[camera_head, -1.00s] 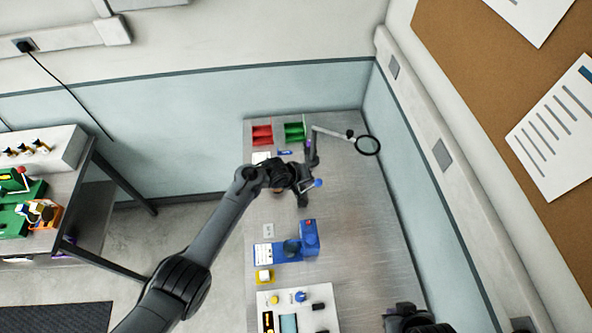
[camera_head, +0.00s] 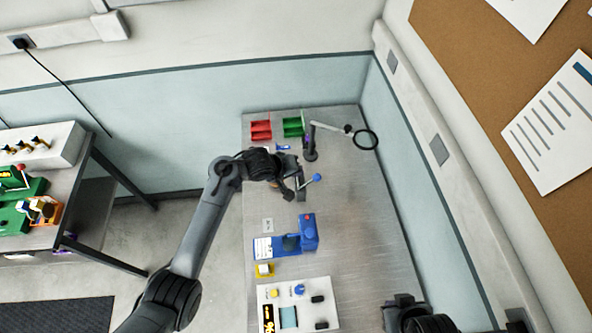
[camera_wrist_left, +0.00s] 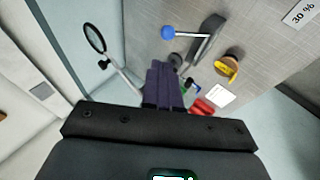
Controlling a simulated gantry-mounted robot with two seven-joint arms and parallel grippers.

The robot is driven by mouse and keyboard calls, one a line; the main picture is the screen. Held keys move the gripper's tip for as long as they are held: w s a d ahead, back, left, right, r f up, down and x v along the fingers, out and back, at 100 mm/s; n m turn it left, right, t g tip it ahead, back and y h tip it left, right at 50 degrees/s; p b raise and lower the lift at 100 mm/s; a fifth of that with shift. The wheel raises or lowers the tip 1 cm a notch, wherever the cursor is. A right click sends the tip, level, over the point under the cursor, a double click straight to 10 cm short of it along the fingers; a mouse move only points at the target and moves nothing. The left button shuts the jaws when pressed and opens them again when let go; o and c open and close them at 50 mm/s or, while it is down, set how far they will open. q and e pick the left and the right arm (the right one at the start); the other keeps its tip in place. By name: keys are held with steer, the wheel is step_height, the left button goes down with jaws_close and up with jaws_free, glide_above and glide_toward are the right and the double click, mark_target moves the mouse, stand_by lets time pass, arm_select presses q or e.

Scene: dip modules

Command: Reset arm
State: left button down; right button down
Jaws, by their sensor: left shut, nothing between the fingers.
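My left gripper (camera_head: 287,194) is over the far half of the metal table in the head view. In the left wrist view its dark fingers (camera_wrist_left: 162,84) are together with nothing between them. A grey lever device with a blue ball knob (camera_head: 316,178) stands just right of the gripper, apart from it. The blue knob (camera_wrist_left: 167,32) also shows in the left wrist view. My right arm's dark end (camera_head: 408,312) is at the bottom right edge, and its fingers cannot be made out.
Red (camera_head: 261,130) and green (camera_head: 293,127) bins and a magnifier on an arm (camera_head: 365,140) are at the table's far end. A blue device (camera_head: 308,232) and a white panel (camera_head: 300,310) are nearer.

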arm_select(q)
steer(key=s+a+f+n+g+y, duration=0.1)
steer(key=s+a+f, duration=0.1)
steer(key=s+f, duration=0.9)
steer(key=s+a+f+n+g+y, duration=0.1)
steer(key=s+a+f+g, duration=0.15)
steer(key=s+f, duration=0.9)
steer(key=s+a+r+m+t+y, duration=0.1)
steer(key=s+a+r, duration=0.2)
steer(key=s+r, duration=0.25)
steer(key=s+a+r+t+y, duration=0.1)
steer(key=s+a+r, duration=0.3)
steer(key=s+r, duration=0.15)
steer(key=s+a+r+m, duration=0.1)
steer(key=a+r+m, duration=0.1)
steer(key=r, duration=0.4)
steer(key=s+a+r+m+y, duration=0.1)
steer(key=a+r+m, duration=0.2)
steer(key=r, duration=0.3)
steer(key=shift+s+a+r+m, duration=0.2)
steer(key=shift+a+m, duration=0.15)
steer(key=shift+m, duration=0.45)
